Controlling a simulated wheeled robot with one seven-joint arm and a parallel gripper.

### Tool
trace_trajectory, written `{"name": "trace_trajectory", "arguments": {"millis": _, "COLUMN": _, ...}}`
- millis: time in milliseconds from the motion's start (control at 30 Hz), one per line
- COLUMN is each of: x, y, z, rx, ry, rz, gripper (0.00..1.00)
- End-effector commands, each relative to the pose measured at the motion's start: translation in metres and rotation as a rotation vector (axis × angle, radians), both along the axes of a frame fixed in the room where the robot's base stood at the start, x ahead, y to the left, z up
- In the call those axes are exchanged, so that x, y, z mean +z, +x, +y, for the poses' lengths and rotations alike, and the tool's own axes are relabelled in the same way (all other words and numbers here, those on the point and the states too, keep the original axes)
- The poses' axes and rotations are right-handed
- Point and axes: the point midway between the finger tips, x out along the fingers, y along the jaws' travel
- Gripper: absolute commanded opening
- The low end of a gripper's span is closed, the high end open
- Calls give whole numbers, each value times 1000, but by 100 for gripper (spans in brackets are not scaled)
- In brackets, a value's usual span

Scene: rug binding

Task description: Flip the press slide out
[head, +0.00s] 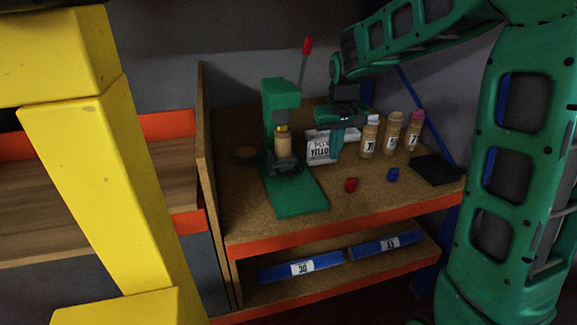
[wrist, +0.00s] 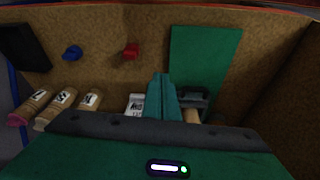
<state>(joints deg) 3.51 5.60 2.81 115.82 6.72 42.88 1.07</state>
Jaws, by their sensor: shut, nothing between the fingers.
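The green press (head: 281,95) stands on the upper shelf, with a red-knobbed lever (head: 306,47) behind it. Its flat green base plate (head: 297,197) reaches toward the shelf's front; it also shows in the wrist view (wrist: 205,55). A dark grey part (head: 287,168), possibly the slide, sits on the plate under the press head, below a tan cylinder (head: 284,147). This dark part shows beside my fingers in the wrist view (wrist: 194,97). My gripper (head: 336,155) is shut and empty, pointing down to the right of the press. Its fingertips (wrist: 162,76) are together.
Several bottles (head: 391,133) stand to the right. A red piece (head: 351,185), a blue piece (head: 393,174) and a black tray (head: 436,169) lie on the shelf (head: 245,215). Blue labelled bars (head: 330,260) lie below.

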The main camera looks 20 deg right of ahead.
Motion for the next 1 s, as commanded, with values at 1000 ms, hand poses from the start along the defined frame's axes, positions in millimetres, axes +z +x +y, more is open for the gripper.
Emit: {"name": "trace_trajectory", "arguments": {"millis": 1000, "x": -46, "y": 115, "z": 91, "rx": 153, "ry": 48, "rz": -87, "gripper": 0}}
